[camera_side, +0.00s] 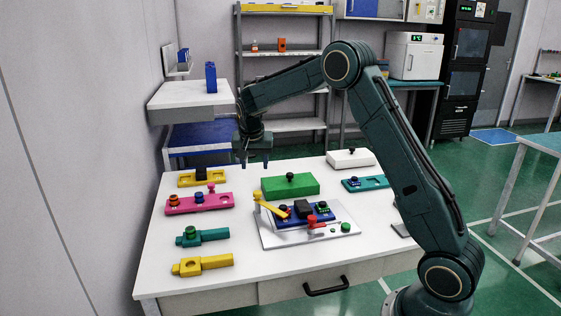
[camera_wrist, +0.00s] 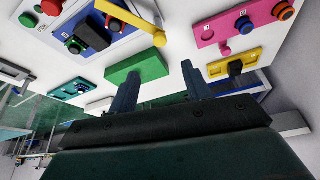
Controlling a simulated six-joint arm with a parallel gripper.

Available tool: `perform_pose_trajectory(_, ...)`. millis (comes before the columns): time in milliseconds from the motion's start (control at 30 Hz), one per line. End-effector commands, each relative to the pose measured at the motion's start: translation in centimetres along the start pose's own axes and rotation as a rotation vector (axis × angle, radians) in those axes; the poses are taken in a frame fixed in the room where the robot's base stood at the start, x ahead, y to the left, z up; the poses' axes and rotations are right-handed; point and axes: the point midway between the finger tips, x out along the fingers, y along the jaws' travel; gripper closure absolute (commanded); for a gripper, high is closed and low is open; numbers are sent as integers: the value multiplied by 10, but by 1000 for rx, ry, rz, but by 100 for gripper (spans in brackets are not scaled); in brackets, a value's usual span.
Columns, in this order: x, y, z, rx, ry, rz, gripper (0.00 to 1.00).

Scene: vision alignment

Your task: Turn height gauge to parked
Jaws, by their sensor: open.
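No label reading height gauge can be made out, so I cannot tell for sure which fixture it is. In the wrist view the yellow lever (camera_wrist: 130,20) shows at the top. My gripper (camera_side: 255,163) is open and empty, pointing down above the back of the table, apart from everything. Its two fingers (camera_wrist: 160,68) show in the wrist view.
A green block (camera_side: 285,188) with a black knob stands just right of and below my gripper. A pink panel (camera_side: 215,205), a yellow bracket (camera_side: 215,179), and teal (camera_side: 212,236) and yellow (camera_side: 215,264) pieces line the left. A white block (camera_side: 340,159) and teal panel (camera_side: 375,184) lie right.

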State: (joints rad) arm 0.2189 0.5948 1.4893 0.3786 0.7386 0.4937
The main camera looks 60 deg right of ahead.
Motion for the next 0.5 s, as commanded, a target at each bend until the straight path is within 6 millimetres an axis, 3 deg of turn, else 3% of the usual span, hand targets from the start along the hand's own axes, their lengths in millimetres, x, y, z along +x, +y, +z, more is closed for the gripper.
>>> perform_pose_trajectory(267,11,0,0,0,0,1,51)
perform_pose_trajectory(500,39,0,1,-1,-2,2,51)
